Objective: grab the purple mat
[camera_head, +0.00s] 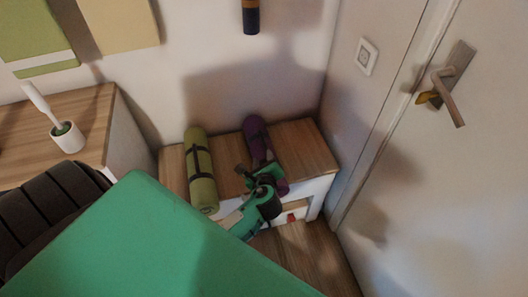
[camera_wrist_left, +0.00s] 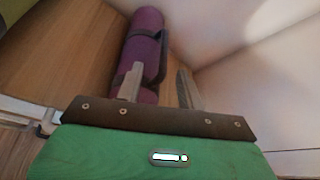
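The purple mat (camera_head: 256,138) is rolled up with dark straps and lies on the small wooden-topped cabinet, to the right of the green mat. It also shows in the left wrist view (camera_wrist_left: 144,40), with its near end partly hidden behind my gripper. My left gripper (camera_head: 257,173) is at the near end of the purple mat and covers part of it in the head view. In the left wrist view its fingers (camera_wrist_left: 159,85) are apart with nothing clamped between them. One finger overlaps the mat in the picture and the other is to its right; contact cannot be told. My right gripper is not in view.
A rolled green mat (camera_head: 200,168) lies left of the purple one on the cabinet (camera_head: 305,147). A wall rises behind, and a white door with a handle (camera_head: 447,85) is at the right. A desk (camera_head: 90,105) with a white cup (camera_head: 68,138) is at the left.

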